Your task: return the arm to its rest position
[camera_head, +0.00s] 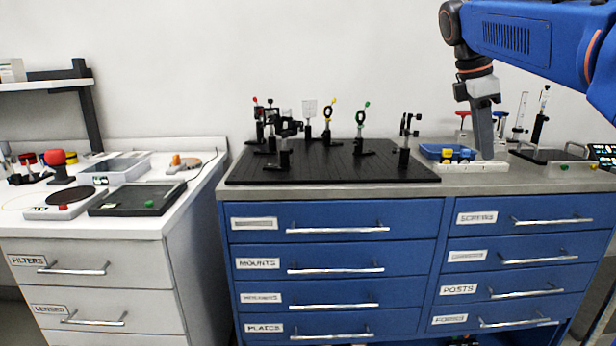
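My arm reaches in from the top right in the head view, a blue link with a dark wrist. My gripper (484,140) points down at the right part of the blue cabinet's steel top. Its tip is just over or at a pale block-like rack (460,167) in front of a blue tray (447,151). I cannot tell whether it touches the rack. The fingers show edge-on as one grey shape, so their opening and anything between them are hidden.
A black optics breadboard (330,178) with several mounts stands left of my gripper. Posts and a dark stand (548,155) are to its right. A white bench (90,228) with a hot plate (65,200) and a black balance-like device (140,199) is at left. The wall above the breadboard is clear.

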